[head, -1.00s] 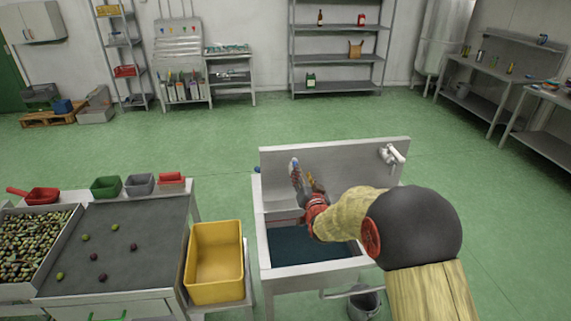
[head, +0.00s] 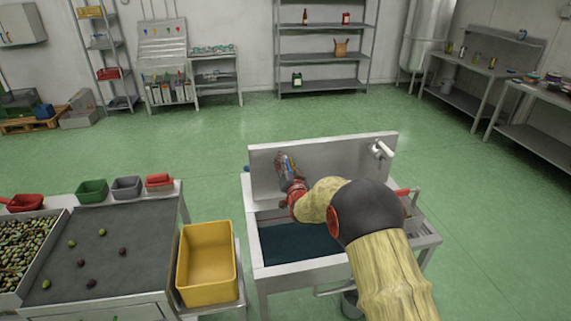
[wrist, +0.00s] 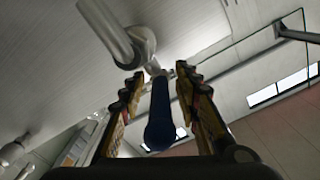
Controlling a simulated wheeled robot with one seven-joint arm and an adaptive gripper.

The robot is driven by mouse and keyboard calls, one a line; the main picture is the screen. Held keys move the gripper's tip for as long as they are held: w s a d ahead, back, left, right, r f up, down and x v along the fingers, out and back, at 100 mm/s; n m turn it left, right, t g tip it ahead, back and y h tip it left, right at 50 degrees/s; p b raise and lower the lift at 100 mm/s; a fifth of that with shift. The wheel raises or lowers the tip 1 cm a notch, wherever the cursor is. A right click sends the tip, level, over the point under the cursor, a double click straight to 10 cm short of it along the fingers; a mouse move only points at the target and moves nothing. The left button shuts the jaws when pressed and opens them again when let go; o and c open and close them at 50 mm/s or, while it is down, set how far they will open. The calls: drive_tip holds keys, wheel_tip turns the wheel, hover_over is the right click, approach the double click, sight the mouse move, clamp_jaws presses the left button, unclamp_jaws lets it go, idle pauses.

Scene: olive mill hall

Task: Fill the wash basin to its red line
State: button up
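The wash basin (head: 254,243) is a grey steel sink with a tall back panel. A pale tap (head: 380,149) is on the back panel, toward the right. My gripper (head: 285,165) is over the basin's back left part. In the wrist view its fingers (wrist: 160,95) are apart, on either side of a blue-handled lever (wrist: 160,118), with gaps showing. A thick grey pipe (wrist: 108,28) is close by. My arm hides part of the basin.
A red lever (head: 405,191) shows at the basin's right side, partly behind my arm. A bucket (head: 350,304) stands below. A yellow crate (head: 181,265) and the olive sorting table (head: 150,235) are at the left. Open green floor lies behind the basin.

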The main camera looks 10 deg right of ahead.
drive_tip(key=c, duration=0.3)
drive_tip(key=c, duration=0.4)
clamp_jaws()
